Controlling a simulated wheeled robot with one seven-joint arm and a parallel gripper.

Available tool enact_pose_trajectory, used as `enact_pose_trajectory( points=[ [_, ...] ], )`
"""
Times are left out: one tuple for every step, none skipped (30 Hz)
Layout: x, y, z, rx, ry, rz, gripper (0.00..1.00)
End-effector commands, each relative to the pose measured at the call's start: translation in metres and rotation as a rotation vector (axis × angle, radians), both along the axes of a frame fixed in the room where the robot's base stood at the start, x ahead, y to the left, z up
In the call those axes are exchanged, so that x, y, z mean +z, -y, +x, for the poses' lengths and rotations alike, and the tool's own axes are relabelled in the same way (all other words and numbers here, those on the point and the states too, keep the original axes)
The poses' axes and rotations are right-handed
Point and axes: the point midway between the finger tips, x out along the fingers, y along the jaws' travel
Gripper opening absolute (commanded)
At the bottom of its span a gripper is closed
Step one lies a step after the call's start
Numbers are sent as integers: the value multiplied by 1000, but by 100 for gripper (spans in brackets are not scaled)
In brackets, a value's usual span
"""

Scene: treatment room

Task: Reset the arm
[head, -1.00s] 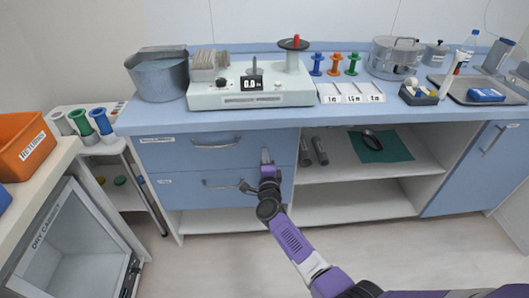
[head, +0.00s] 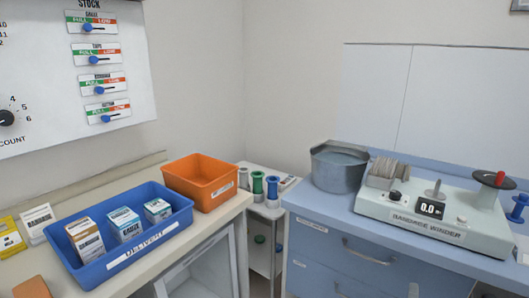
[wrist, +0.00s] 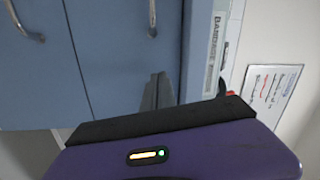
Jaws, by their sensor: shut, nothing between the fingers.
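My gripper (wrist: 158,80) shows in the wrist view with its dark fingers together and nothing held between them. In front of it are blue cabinet fronts (wrist: 110,60) with metal handles. The rest of my arm is outside the head view. I cannot tell the distance from the fingers to the cabinet.
The bandage winder (head: 440,215) and a metal pot (head: 338,168) stand on the blue counter. At left, a blue delivery bin (head: 150,250) with boxes and an orange bin (head: 203,182) sit on a pale bench. A narrow shelf with spools (head: 258,183) fills the corner.

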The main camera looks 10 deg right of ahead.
Motion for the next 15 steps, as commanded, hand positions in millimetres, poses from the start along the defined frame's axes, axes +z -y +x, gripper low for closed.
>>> enact_pose_trajectory(
  points=[
    [6,-13,-9,19,-27,-58,0],
    [10,-21,-14,31,-44,-96,0],
    [14,-32,-21,45,-66,-142,0],
    [17,-40,-27,56,-82,-175,0],
    [20,-48,-33,68,-99,-208,0],
    [23,-60,-41,81,-123,-250,0],
    [25,-68,-48,92,-140,-282,0],
    [27,-77,-56,104,-159,-315,0],
    [29,-91,-67,120,-186,-360,0],
    [31,-100,-76,133,-208,-394,0],
    [33,-110,-86,146,-229,-430,0],
    [36,-124,-99,164,-259,-478,0],
    [38,-134,-109,177,-281,-513,0],
    [40,-143,-119,191,-304,-547,0],
    [43,-155,-133,209,-334,-593,0]
  ],
)
